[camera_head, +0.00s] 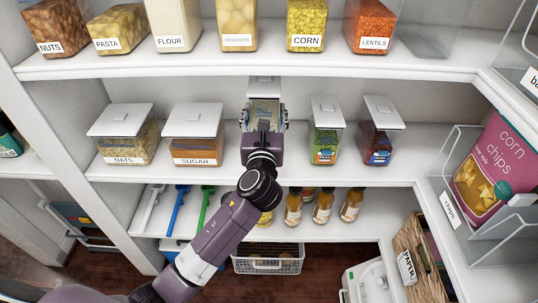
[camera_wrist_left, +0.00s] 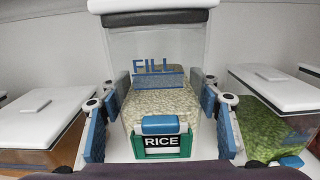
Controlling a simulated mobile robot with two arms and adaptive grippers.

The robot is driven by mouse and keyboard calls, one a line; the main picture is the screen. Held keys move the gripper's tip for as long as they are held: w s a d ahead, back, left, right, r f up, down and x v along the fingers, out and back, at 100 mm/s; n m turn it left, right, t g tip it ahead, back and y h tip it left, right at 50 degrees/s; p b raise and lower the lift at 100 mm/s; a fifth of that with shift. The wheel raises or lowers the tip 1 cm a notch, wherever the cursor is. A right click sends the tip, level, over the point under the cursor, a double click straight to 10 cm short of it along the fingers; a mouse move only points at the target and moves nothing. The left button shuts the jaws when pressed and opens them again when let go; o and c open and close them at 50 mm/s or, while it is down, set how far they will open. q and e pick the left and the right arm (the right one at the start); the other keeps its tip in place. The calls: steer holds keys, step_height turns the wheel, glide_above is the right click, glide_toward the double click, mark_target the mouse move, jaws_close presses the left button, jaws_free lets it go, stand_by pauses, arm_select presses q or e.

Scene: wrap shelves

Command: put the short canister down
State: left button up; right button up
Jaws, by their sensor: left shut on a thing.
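The canister of rice (camera_head: 264,105) is clear, with a white lid, and is over the middle shelf (camera_head: 233,165). In the left wrist view the rice canister (camera_wrist_left: 160,103) shows a blue FILL line and a green-framed RICE label. It looks upright. My left gripper (camera_head: 264,116) reaches in from the front and is shut on its sides, one finger at each side. The canister's base is hidden behind my gripper, so I cannot tell if it touches the shelf. My right gripper is out of view.
Oats (camera_head: 125,144) and sugar (camera_head: 194,142) canisters stand left of the rice. A green-filled canister (camera_head: 325,142) and a dark red one (camera_head: 375,145) stand right. The shelf above (camera_head: 200,64) holds several labelled canisters. Bottles (camera_head: 293,208) stand below.

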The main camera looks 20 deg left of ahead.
arm_select(q)
steer(key=shift+w+d+r, duration=0.15)
steer(key=shift+w+d, duration=0.15)
steer(key=shift+w, duration=0.45)
step_height(320, 180, down, 6)
steer(key=shift+r+b, duration=0.1)
steer(key=shift+b, duration=0.7)
steer(key=shift+f+b, duration=0.55)
steer(key=shift+f, duration=1.35)
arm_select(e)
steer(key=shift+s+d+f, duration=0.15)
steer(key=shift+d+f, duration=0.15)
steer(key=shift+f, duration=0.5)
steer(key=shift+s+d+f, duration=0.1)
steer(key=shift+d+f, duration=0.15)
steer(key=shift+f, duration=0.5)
arm_select(q)
steer(key=shift+f, duration=0.1)
steer(key=o, duration=1.6)
steer(key=shift+f, duration=0.25)
steer(key=shift+c, duration=0.2)
steer(key=o, duration=0.4)
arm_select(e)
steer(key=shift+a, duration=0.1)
arm_select(q)
steer(key=shift+r, duration=0.1)
